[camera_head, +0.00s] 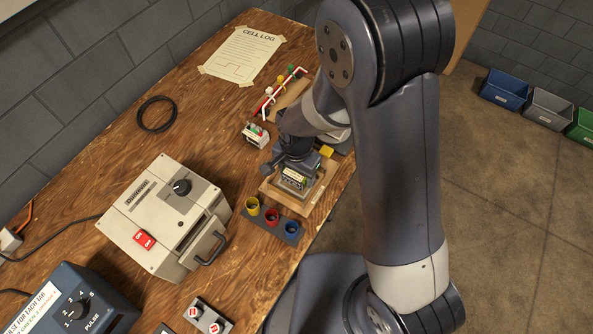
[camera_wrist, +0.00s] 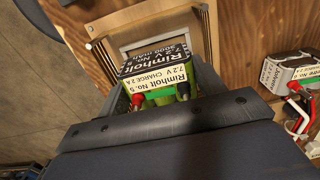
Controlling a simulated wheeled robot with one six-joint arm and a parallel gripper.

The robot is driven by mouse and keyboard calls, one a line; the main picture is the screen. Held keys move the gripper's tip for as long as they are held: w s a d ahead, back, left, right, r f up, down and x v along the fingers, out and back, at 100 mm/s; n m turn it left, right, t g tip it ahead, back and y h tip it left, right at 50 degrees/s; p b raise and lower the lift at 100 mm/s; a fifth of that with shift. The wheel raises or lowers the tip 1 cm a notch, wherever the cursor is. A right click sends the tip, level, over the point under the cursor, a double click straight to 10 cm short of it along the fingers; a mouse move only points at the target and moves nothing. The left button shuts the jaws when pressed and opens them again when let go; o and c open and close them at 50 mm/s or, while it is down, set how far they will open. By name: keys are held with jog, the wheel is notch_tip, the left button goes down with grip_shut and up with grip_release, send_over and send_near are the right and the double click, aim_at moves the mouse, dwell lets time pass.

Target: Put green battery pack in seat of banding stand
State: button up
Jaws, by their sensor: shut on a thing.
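The green battery pack (camera_head: 294,178) has a white and black label and green edges. In the wrist view the pack (camera_wrist: 160,72) shows a red and a dark terminal on its near end. My gripper (camera_head: 299,168) is shut on it, pointing down, with a jaw on each side in the wrist view (camera_wrist: 163,90). The pack is over the wooden banding stand (camera_head: 272,190), whose frame (camera_wrist: 115,28) surrounds a pale recessed seat (camera_wrist: 133,47). The pack and jaws cover much of the seat. I cannot tell whether the pack touches its floor.
A pale pack with coloured leads (camera_head: 256,134) stands left of the stand; it also shows in the wrist view (camera_wrist: 292,72). A holder with yellow, red and blue cups (camera_head: 272,217) is in front. A beige machine (camera_head: 165,217) stands left. The bench around the black ring (camera_head: 157,114) is clear.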

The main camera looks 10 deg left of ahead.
jog(key=shift+f+b, duration=0.85)
jog(key=shift+f, duration=0.15)
dwell(0.5)
jog(key=o, duration=1.3)
jog(key=shift+o, duration=0.2)
jog(key=shift+r+p, duration=2.45)
jog(key=shift+r, duration=1.1)
jog(key=shift+f, duration=0.1)
